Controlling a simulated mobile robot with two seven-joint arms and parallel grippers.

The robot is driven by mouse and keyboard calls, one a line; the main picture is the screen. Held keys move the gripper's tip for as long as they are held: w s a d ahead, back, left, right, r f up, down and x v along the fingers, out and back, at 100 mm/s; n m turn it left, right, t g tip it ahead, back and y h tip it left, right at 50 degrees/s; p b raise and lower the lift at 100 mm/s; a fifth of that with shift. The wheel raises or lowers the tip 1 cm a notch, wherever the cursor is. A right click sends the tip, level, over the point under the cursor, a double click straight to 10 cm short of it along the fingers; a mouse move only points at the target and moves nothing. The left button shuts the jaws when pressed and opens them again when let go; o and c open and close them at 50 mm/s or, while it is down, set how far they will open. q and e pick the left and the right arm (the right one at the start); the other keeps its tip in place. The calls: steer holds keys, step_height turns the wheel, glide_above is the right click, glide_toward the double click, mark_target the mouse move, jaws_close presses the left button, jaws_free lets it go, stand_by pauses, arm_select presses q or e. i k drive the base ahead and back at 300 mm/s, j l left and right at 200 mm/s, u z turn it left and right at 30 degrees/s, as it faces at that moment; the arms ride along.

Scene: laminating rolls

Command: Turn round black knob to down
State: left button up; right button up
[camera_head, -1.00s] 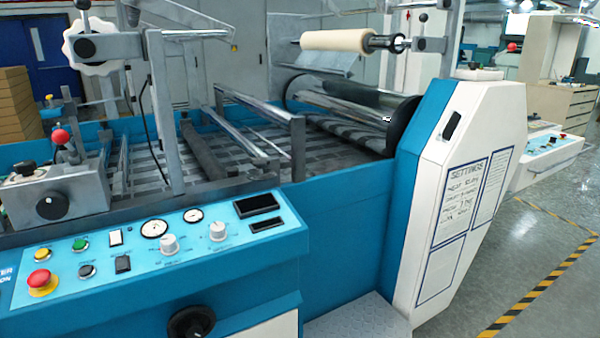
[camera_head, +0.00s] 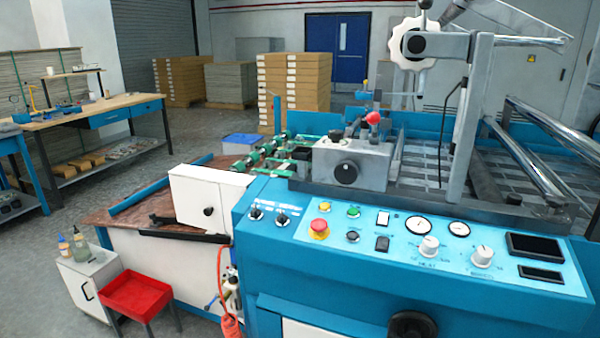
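Several round black knobs show on the laminating machine. One black knob (camera_head: 346,173) sits on the front of the grey metal block above the control panel and has a small light mark on its face. A larger black round handwheel (camera_head: 413,327) is on the blue front below the panel, cut off by the bottom edge. A small dark knob (camera_head: 208,211) is on the white box at the left. I cannot tell which one the task means. Neither of my grippers is in view.
The blue control panel (camera_head: 460,277) carries a red stop button (camera_head: 319,228), gauges, switches and white dials. A red tray stand (camera_head: 140,296) and white cabinet (camera_head: 90,285) stand at lower left. Open floor lies between the machine and the workbench (camera_head: 95,115).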

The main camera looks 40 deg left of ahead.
mark_target(346, 171)
steer(key=u, duration=0.8)
